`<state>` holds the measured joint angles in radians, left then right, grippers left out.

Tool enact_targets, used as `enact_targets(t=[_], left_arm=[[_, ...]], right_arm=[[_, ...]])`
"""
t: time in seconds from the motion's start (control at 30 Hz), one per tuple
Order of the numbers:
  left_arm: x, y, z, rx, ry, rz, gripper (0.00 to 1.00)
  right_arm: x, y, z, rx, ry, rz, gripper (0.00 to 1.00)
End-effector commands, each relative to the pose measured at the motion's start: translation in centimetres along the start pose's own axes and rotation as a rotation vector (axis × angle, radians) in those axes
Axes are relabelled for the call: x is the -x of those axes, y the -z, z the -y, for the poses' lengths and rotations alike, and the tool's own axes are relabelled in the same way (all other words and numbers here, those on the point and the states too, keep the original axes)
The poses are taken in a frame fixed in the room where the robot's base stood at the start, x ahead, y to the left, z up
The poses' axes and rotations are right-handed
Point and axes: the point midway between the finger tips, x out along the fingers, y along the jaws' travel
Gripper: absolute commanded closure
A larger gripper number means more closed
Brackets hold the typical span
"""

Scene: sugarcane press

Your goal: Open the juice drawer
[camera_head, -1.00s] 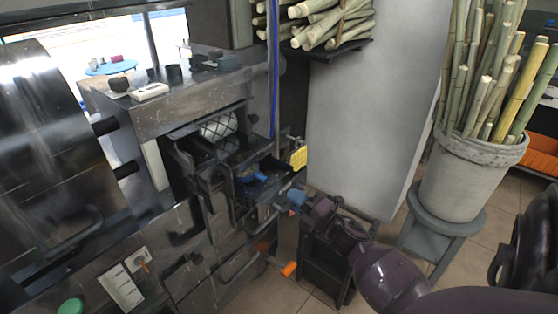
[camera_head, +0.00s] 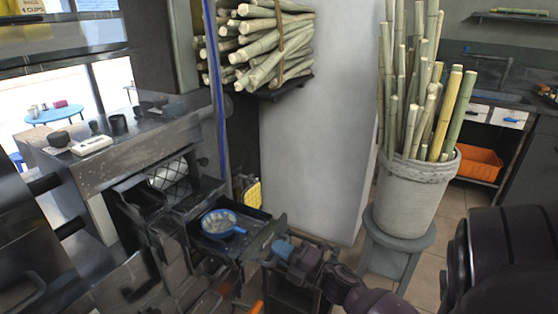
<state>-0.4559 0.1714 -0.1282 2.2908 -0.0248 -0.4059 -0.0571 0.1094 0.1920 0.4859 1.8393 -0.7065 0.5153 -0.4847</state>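The juice drawer (camera_head: 256,215) stands pulled out from the dark press cabinet, with its inside showing. A blue-rimmed strainer (camera_head: 219,223) with a handle lies in it. My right gripper (camera_head: 272,253) is at the drawer's front right end, reached by my purple arm from the lower right. The gripper's fingers are small and dark against the drawer front. I cannot tell whether they are shut or touch the drawer. My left gripper is not in view.
A steel counter (camera_head: 120,155) lies behind the drawer at left. A shelf (camera_head: 285,88) of cut cane is above. A pot (camera_head: 412,190) of tall cane on a grey stool (camera_head: 398,240) stands to the right. A pale wall panel (camera_head: 310,150) stands between them.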

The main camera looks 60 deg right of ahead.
Motion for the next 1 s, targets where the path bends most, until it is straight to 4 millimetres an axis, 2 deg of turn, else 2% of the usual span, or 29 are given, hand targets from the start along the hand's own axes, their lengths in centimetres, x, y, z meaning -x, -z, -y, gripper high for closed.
enact_targets(t=[0.03,0.13,0.17,0.53,0.67,1.0], left_arm=[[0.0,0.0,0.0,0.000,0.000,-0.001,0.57],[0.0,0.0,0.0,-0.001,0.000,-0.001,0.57],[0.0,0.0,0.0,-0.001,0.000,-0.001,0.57],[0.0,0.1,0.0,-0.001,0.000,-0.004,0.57],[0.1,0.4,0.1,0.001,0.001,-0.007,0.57],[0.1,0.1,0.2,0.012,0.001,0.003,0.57]], right_arm=[[0.0,0.0,0.0,0.000,-0.001,0.000,0.79],[0.0,0.0,0.0,0.000,0.000,0.000,0.64],[0.0,0.0,0.0,0.000,0.000,0.000,0.62],[0.6,0.0,0.0,-0.001,0.001,0.001,0.62],[2.3,0.0,0.0,-0.001,0.002,0.003,0.62],[8.3,0.0,-0.1,-0.001,0.000,0.002,0.62]])
